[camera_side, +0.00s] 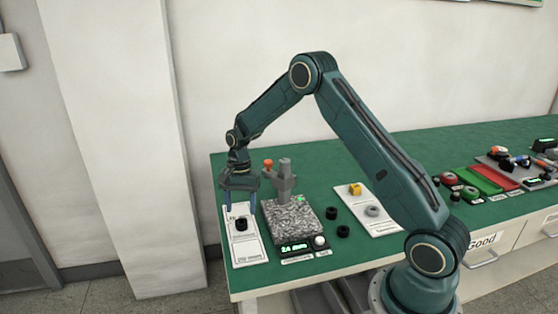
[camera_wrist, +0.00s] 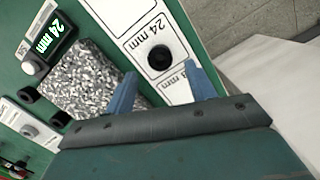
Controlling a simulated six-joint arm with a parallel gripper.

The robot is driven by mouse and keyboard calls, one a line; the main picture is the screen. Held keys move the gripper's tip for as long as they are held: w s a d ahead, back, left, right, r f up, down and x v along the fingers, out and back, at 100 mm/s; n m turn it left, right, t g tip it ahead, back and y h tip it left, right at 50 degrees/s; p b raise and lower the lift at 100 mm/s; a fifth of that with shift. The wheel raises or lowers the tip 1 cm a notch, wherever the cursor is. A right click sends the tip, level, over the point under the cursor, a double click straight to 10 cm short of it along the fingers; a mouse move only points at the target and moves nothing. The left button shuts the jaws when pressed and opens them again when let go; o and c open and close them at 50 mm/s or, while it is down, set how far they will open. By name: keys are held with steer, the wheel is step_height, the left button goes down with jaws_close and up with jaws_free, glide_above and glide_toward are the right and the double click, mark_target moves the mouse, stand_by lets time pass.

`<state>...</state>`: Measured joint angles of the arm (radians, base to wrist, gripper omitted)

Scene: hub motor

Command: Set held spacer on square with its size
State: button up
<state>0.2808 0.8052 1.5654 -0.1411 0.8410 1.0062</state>
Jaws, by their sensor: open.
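A black spacer (camera_side: 241,224) lies on the white size card (camera_side: 248,254) at the table's left end. In the wrist view the spacer (camera_wrist: 160,57) sits in the printed square marked 24 mm, with its dark hole facing up. My gripper (camera_side: 241,208) is above the card, just over the spacer, with its blue fingers apart. In the wrist view the gripper (camera_wrist: 165,88) is open and nothing is between its fingers. A second square on the card, with its label partly hidden by a finger, lies nearer the gripper.
A speckled granite gauge block (camera_side: 290,222) with a grey stand (camera_side: 285,182) is right of the card; its display (camera_side: 294,247) reads 24 mm. Two black spacers (camera_side: 331,213) lie right of it. Farther right is a white card (camera_side: 380,222) with a grey ring and yellow block.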

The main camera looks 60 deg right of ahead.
step_height(320, 180, up, 7)
steer(key=shift+w+d+r, duration=0.15)
steer(key=shift+d, duration=0.25)
stand_by(0.5)
step_height(320, 180, up, 10)
steer(key=n+t, duration=0.2)
steer(key=n, duration=0.1)
glide_above(243, 219)
steer(key=s+a, duration=0.4)
steer(key=s, duration=0.1)
steer(key=s+a+r+n+t+h, duration=0.1)
steer(key=s+a+r+n, duration=0.25)
steer(key=s+r, duration=0.4)
steer(key=s+a+n+t, duration=0.3)
steer(key=s+n, duration=0.4)
steer(key=s, duration=1.2)
steer(key=shift+a+r, duration=0.3)
steer(key=shift+a, duration=0.4)
